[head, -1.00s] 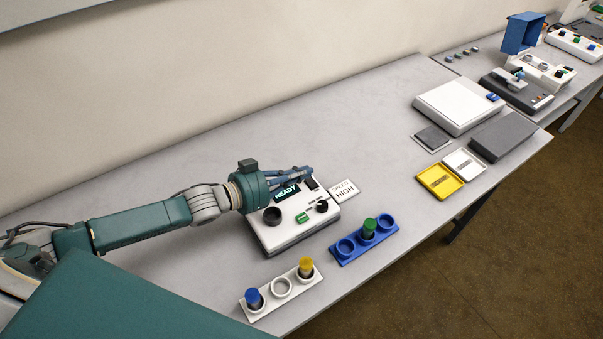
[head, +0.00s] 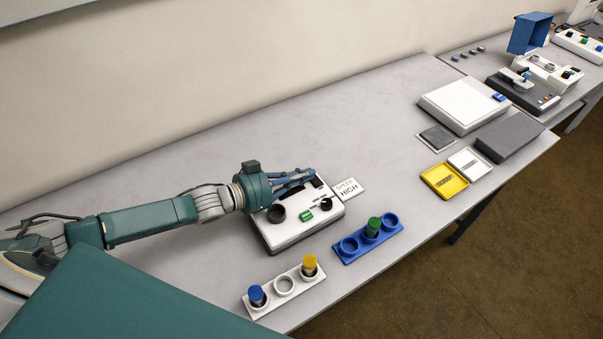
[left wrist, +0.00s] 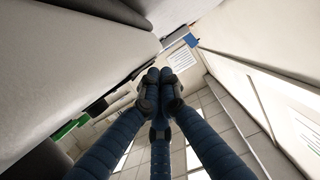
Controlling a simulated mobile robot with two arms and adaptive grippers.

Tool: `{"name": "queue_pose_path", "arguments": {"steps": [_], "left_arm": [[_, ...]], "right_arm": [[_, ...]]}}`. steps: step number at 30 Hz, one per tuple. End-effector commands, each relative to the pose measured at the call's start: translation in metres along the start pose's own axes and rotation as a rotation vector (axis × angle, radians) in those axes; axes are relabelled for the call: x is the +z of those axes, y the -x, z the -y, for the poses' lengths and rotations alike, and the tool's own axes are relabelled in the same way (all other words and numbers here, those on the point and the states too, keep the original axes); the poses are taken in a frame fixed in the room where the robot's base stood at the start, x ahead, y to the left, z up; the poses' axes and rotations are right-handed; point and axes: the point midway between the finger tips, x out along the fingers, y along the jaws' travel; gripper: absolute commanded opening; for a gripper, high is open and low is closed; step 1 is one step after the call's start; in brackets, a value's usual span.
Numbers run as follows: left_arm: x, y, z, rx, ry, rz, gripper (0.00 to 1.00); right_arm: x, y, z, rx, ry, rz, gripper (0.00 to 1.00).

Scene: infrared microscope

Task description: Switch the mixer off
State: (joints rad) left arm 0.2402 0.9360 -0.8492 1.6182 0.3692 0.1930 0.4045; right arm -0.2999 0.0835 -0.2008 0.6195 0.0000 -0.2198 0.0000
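The mixer (head: 300,232) is a white box on a dark base on the grey table, with a black round cup (head: 276,213), a green button (head: 306,216) and a black knob (head: 326,204). A dark switch-like part (head: 317,182) is at its back right edge. My left gripper (head: 312,174) reaches over the mixer's back edge, its fingertips close to that part; I cannot tell whether they touch. In the left wrist view its fingertips (left wrist: 160,76) are together with nothing between them. The gripper covers the display area, and no lit text shows there. My right gripper is not in view.
A "SPEED HIGH" card (head: 348,190) lies right of the mixer. In front are a blue rack (head: 345,256) with a green-capped vial and a white rack (head: 262,311) with blue- and yellow-capped vials. A yellow tray (head: 440,188) and white device (head: 462,112) stand farther right.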

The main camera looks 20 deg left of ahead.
Motion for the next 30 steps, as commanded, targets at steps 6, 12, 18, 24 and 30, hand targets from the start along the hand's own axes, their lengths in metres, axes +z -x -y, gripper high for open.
{"name": "queue_pose_path", "arguments": {"steps": [6,12,18,24,30], "left_arm": [[-0.021,0.004,0.001,-0.002,0.001,0.001,0.00],[-0.035,0.016,0.002,-0.004,0.004,0.005,0.00],[-0.034,0.056,0.003,-0.002,0.002,0.004,0.00],[-0.036,0.087,0.005,-0.002,0.003,0.003,0.00],[-0.038,0.102,0.006,-0.003,0.003,0.000,0.00]], "right_arm": [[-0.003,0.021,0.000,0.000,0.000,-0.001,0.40],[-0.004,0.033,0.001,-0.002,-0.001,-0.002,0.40],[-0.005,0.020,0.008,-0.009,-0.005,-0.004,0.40],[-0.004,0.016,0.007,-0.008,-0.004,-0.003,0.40],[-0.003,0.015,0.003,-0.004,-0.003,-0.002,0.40]]}}
